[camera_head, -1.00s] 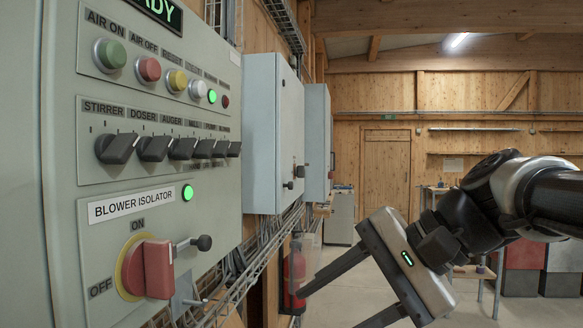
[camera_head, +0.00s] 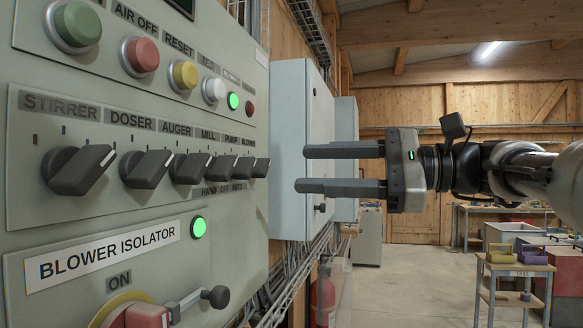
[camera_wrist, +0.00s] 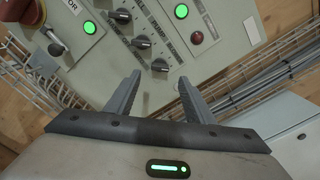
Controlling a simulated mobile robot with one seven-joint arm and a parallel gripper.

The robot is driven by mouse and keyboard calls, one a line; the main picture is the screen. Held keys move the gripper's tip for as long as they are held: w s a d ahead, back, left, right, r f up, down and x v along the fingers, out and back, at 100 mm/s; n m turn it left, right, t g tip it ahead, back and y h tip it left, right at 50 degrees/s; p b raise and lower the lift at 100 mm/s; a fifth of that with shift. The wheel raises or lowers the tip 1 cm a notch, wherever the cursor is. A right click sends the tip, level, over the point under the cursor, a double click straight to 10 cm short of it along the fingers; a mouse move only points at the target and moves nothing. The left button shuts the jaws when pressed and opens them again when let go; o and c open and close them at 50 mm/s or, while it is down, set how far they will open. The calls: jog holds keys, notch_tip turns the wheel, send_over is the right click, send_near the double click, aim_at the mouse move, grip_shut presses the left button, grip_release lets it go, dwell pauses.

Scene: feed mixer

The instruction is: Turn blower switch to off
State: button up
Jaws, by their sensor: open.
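The blower switch (camera_head: 262,168) is a dark rotary knob at the right end of the knob row on the grey control panel (camera_head: 235,55). In the wrist view, the knob nearest the fingers (camera_wrist: 160,66) appears to be it. Its handle looks slanted like the others, but its exact setting is too small to read. My gripper (camera_head: 301,168) is open and empty, with its fingers pointing left at the panel. In the head view the tips appear just right of the switch, at about its height. In the wrist view the knob shows between the fingertips (camera_wrist: 159,77). No contact is visible.
Other knobs, including the stirrer knob (camera_head: 80,170), sit in the same row. Coloured buttons are above, and the red blower isolator (camera_head: 140,317) is below. A grey cabinet (camera_head: 290,110) stands out behind the fingers. Wire trays (camera_head: 300,275) run below.

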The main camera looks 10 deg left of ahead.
aim_at(268, 168)
jog(key=a, duration=0.7)
jog(key=shift+w+a, duration=0.3)
jog(key=c, duration=1)
jog(key=shift+c, duration=0.2)
jog(key=shift+f+n, duration=0.1)
jog(key=shift+n, duration=0.2)
jog(key=n+b, duration=0.2)
jog(key=n, duration=0.1)
jog(key=shift+f, duration=0.1)
jog(key=n+b, duration=0.3)
jog(key=n, duration=0.1)
jog(key=shift+n, duration=0.4)
jog(key=shift+n+b, duration=0.3)
